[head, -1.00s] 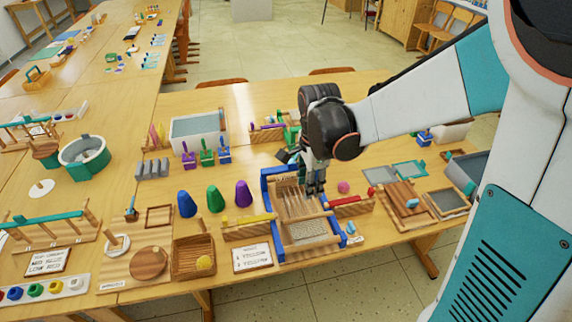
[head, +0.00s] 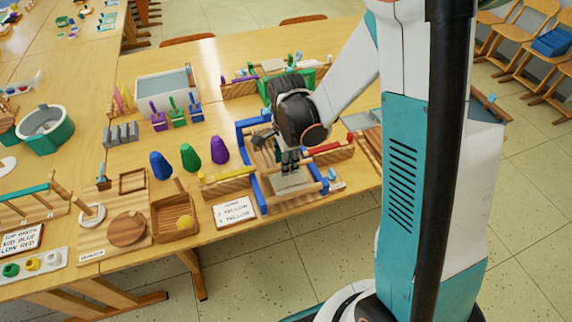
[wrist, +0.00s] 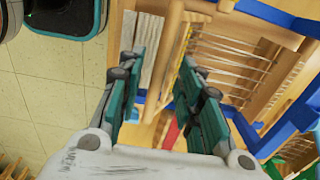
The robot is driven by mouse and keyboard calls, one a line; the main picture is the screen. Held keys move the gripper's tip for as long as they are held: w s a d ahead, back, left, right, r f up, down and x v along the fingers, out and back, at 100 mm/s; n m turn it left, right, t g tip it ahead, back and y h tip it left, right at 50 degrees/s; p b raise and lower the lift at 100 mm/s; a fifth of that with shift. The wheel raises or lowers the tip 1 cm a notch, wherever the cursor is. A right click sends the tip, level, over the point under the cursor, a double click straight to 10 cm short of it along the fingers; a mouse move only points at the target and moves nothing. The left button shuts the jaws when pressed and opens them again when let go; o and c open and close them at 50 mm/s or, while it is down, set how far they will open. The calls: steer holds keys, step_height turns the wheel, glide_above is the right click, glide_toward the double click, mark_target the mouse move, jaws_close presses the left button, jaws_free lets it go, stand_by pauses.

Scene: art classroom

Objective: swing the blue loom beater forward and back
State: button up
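The blue-framed loom (head: 250,165) stands on the front table in the head view, with pale woven cloth and threads inside. My gripper (head: 290,168) is low over the middle of the loom, and my wrist hides much of the beater. In the wrist view my gripper (wrist: 165,100) has its two teal fingers apart. A wooden bar of the loom (wrist: 166,55) runs between and beyond the fingers, with gaps beside it. I cannot tell whether it is the beater or whether a finger touches it. The loom's blue frame (wrist: 265,140) shows at the right.
Blue, green and purple cones (head: 190,157) stand left of the loom. A yellow bar on a wooden block (head: 228,175) and a card (head: 234,212) are close by at its left. A red bar on a block (head: 328,149) is at its right. Open floor (head: 300,250) lies in front.

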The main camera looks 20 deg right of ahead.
steer(key=shift+f, duration=0.4)
steer(key=shift+c, duration=0.3)
jaws_close()
steer(key=shift+w+r, duration=0.45)
steer(key=shift+w, duration=0.4)
steer(key=w+f+b, duration=0.1)
steer(key=w, duration=1.2)
steer(key=shift+w, duration=0.25)
